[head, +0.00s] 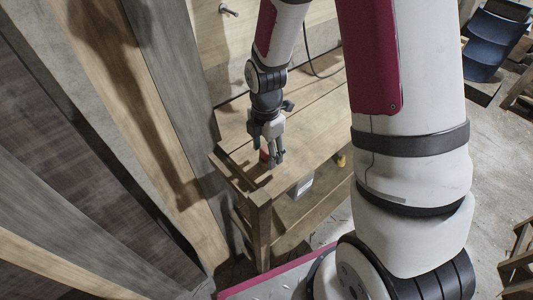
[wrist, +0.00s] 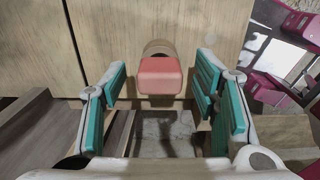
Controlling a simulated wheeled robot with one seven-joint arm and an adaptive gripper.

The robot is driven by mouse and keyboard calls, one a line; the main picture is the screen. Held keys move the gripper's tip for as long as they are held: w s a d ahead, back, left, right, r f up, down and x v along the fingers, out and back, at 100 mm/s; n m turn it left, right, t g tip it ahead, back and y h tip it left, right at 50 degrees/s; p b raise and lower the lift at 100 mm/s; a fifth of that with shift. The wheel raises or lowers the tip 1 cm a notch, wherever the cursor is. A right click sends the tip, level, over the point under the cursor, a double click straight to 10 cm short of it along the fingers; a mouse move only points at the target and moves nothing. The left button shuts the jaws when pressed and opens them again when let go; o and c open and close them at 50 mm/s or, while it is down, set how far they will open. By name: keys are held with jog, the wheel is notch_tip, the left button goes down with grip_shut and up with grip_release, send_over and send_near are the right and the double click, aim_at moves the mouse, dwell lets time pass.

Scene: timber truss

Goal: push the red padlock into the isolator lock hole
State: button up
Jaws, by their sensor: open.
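The red padlock (wrist: 160,76) shows in the wrist view as a pinkish-red block, centred between the fingers of my gripper (wrist: 161,82). The teal finger pads are spread wide, with a gap on each side of the block. Just behind the block is a rounded grey-brown part (wrist: 158,47) against a pale wooden surface; I cannot tell whether it is the shackle or the lock hole. In the head view my gripper (head: 271,157) points down at the near left part of the wooden bench, and a small bit of red shows beside its fingers. The isolator cannot be clearly made out.
The wooden bench (head: 310,140) has slatted boards and a leg at its near corner. A small grey-white box (head: 300,187) is at its front side, with a yellow item (head: 341,159) farther right. Timber beams (head: 110,80) stand close on the left. Dark blue chairs (head: 492,45) are far right.

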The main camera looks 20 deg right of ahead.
jog(key=shift+f, duration=0.15)
jog(key=c, duration=1.3)
